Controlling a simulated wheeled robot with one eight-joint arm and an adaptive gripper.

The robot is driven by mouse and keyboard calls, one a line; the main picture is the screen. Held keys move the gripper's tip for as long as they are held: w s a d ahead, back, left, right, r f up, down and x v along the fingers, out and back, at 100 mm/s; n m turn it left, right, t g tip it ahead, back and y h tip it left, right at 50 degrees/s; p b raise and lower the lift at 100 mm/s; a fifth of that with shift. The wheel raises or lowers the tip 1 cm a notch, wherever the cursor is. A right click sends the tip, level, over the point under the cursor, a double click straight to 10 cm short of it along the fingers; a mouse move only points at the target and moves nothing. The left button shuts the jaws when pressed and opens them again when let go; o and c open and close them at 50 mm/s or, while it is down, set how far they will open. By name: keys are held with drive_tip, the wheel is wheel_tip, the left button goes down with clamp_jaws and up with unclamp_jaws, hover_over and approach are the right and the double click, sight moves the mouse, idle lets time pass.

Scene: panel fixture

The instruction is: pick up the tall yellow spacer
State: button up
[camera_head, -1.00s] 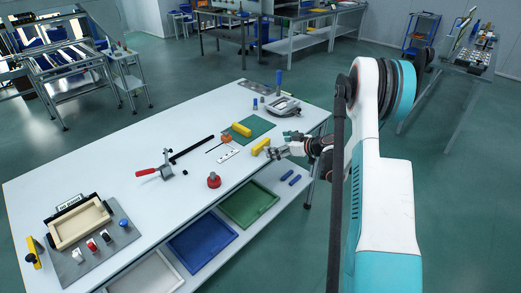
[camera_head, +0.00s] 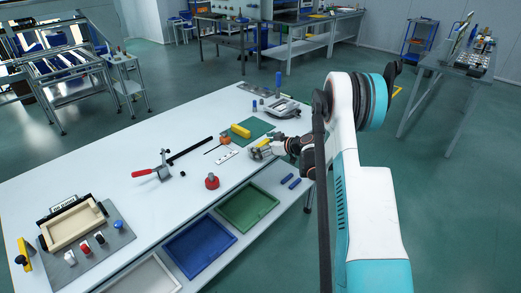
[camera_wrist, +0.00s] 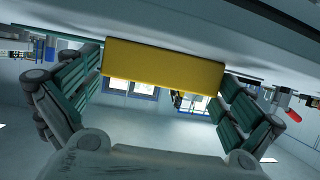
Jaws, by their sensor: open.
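A yellow spacer (camera_wrist: 163,65) lies lengthwise across the gap between my fingers in the wrist view, beyond the palm. Its ends come close to both fingers; I cannot tell whether they touch. My gripper (camera_head: 259,151) is open at the table's right part in the head view, and its fingers hide most of this spacer there. The spread green-lined fingers of my gripper (camera_wrist: 160,78) show on both sides in the wrist view. A second yellow block (camera_head: 241,131) lies on the green mat (camera_head: 262,126), just behind and left of my gripper.
A white perforated plate (camera_head: 227,156) and a red knob (camera_head: 212,182) are left of my gripper. A grey device (camera_head: 281,109) and blue cylinder (camera_head: 278,80) stand behind. A red-handled clamp (camera_head: 160,172) sits mid-table. Green (camera_head: 247,207) and blue (camera_head: 201,244) trays are on the lower shelf.

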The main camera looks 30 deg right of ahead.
drive_tip(key=c, duration=0.9)
drive_tip(key=shift+o, duration=0.2)
drive_tip(key=shift+r, duration=0.15)
wheel_tip(320, 180, up, 20)
drive_tip(key=p, duration=0.7)
drive_tip(key=s+a+r+m+h, duration=0.1)
drive_tip(key=s+a+r, duration=0.1)
drive_tip(key=s+a, duration=0.85)
drive_tip(key=s+a+r+m+h, duration=0.1)
drive_tip(key=s+a+r, duration=0.1)
drive_tip(key=s+a, duration=0.85)
drive_tip(key=n+y, duration=0.2)
hover_over(260, 144)
wheel_tip(260, 144, down, 4)
drive_tip(key=shift+s+f, duration=0.1)
drive_tip(key=shift+f, duration=0.05)
